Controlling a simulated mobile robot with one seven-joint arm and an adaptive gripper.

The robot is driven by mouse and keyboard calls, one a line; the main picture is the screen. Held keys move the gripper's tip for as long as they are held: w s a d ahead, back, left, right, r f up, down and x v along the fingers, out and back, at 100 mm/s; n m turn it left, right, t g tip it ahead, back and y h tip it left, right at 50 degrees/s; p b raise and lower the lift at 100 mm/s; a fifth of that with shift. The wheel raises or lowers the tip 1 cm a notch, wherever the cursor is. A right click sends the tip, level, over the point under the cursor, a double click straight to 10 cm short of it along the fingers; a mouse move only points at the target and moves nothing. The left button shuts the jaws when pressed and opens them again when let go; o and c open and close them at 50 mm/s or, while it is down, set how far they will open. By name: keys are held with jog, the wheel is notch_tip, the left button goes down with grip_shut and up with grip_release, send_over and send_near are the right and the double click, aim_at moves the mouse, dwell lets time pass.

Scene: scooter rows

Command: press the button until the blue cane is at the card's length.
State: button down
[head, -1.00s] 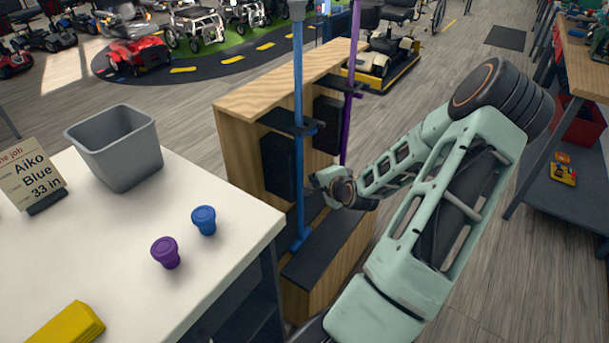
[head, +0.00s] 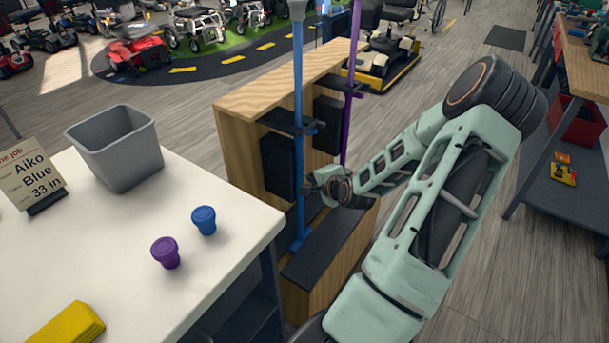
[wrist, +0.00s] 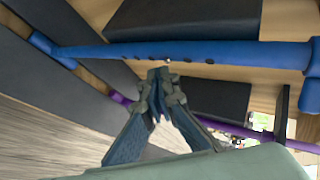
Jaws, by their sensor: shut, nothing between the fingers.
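The blue cane (head: 298,90) stands upright in a clip on the wooden stand, its grey top at the upper picture edge. In the wrist view the blue cane (wrist: 225,53) runs across the picture, with several dark holes and a small silver button (wrist: 168,62) on its tube. My gripper (head: 308,186) is shut and empty beside the cane's lower part. In the wrist view the gripper's fingertips (wrist: 159,74) are right by the button; I cannot tell whether they touch it. The card (head: 34,174) reads "Aiko", "Blue", "33 in".
A purple cane (head: 348,100) stands behind on the same wooden stand (head: 238,150). The white table (head: 120,240) holds a grey bin (head: 118,150), a blue cap (head: 204,220), a purple cap (head: 166,252) and a yellow block (head: 68,325).

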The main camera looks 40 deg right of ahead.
jog(key=shift+w+a+r, duration=0.15)
jog(key=shift+w+a, duration=0.15)
jog(key=shift+w, duration=0.5)
dwell(1.0)
jog(key=shift+s+d+p, duration=0.15)
jog(key=shift+s, duration=0.35)
jog(key=shift+s+d+p, duration=0.15)
jog(key=shift+s, duration=0.35)
jog(key=s, duration=0.1)
jog(key=s+d+p, duration=0.1)
jog(key=s, duration=0.1)
jog(key=s+p, duration=0.1)
jog(key=s, duration=0.1)
jog(key=shift+d, duration=0.3)
dwell(2.2)
